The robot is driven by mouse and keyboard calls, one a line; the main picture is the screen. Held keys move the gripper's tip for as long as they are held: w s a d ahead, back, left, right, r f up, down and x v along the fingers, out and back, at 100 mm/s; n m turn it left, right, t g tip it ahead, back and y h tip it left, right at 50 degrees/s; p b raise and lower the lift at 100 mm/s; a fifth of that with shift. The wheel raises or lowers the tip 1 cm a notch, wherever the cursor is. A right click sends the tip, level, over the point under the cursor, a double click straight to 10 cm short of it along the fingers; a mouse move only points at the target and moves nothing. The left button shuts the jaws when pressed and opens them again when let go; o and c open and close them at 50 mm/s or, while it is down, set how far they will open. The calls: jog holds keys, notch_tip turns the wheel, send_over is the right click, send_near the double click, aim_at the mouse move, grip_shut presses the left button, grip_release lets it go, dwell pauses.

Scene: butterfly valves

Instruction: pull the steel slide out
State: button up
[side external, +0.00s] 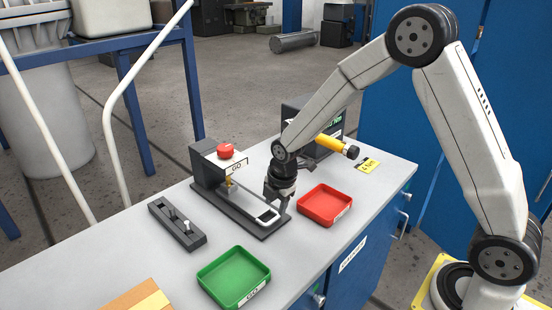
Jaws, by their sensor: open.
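The steel slide (267,216) shows as a pale flat plate with a dark slot in its end. It lies at the front end of a dark fixture base (258,229) on the grey bench. Behind it stands the fixture's grey block, with a red knob (226,151) on top and a small label. My gripper (275,202) is open, pointing down close above and beside the slide's slotted end. I cannot tell whether its fingers touch the slide or stand around it. Part of the slide and fixture behind my gripper is hidden.
A red tray (325,223) stands close right of my gripper. A green tray (206,291) and a dark rack with pegs (194,240) are nearer the front left. A dark device with a yellow-handled tool (331,143) stands behind. Bare bench lies between the trays.

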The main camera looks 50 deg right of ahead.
aim_at(273, 221)
jog(key=shift+w+f, duration=0.2)
jog(key=shift+f, duration=0.7)
jog(key=shift+w+f, duration=0.15)
jog(key=shift+f, duration=0.75)
jog(key=shift+w+f, duration=0.2)
jog(key=shift+f, duration=0.7)
grip_shut()
